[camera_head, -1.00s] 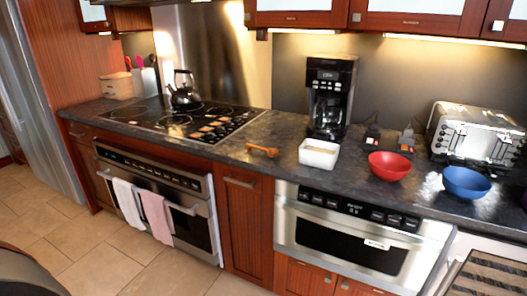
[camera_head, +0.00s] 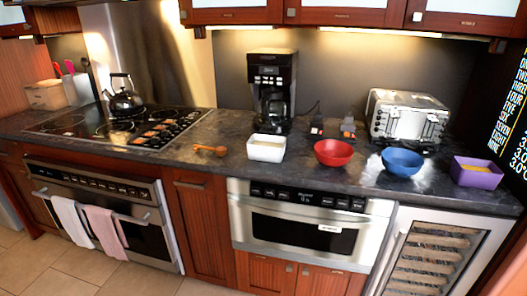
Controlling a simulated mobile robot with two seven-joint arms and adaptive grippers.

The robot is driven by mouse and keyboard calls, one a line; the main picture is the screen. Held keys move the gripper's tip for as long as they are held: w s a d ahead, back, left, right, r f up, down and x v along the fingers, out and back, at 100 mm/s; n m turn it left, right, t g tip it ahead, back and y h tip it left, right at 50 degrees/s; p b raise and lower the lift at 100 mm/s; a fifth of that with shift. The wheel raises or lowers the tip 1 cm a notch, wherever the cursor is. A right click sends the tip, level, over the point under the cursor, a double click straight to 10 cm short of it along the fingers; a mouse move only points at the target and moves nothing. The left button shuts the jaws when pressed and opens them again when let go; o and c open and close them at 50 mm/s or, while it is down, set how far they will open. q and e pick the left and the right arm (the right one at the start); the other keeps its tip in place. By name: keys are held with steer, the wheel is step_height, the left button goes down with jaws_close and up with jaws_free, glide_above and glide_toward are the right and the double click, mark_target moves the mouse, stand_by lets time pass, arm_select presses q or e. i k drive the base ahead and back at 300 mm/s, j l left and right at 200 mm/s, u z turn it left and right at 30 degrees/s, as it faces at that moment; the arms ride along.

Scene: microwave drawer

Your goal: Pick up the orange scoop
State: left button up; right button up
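The orange scoop (camera_head: 211,150) lies on the dark countertop (camera_head: 190,165), between the cooktop and a white square bowl. It looks like a small orange-brown piece with a handle, and nothing covers it. Neither of my grippers is in view, so their state does not show.
The white bowl (camera_head: 266,147) stands just right of the scoop, with the coffee maker (camera_head: 272,85) behind it. The cooktop (camera_head: 120,127) with a kettle (camera_head: 122,98) is to the left. A red bowl (camera_head: 334,153), blue bowl (camera_head: 402,162), purple container (camera_head: 477,173) and toaster (camera_head: 405,118) stand right.

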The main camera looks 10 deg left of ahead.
mark_target(222, 150)
steer(key=i+j+z, duration=0.15)
steer(key=j+z, duration=0.2)
steer(key=j, duration=0.7)
steer(key=j+z, duration=0.3)
steer(key=j, duration=0.75)
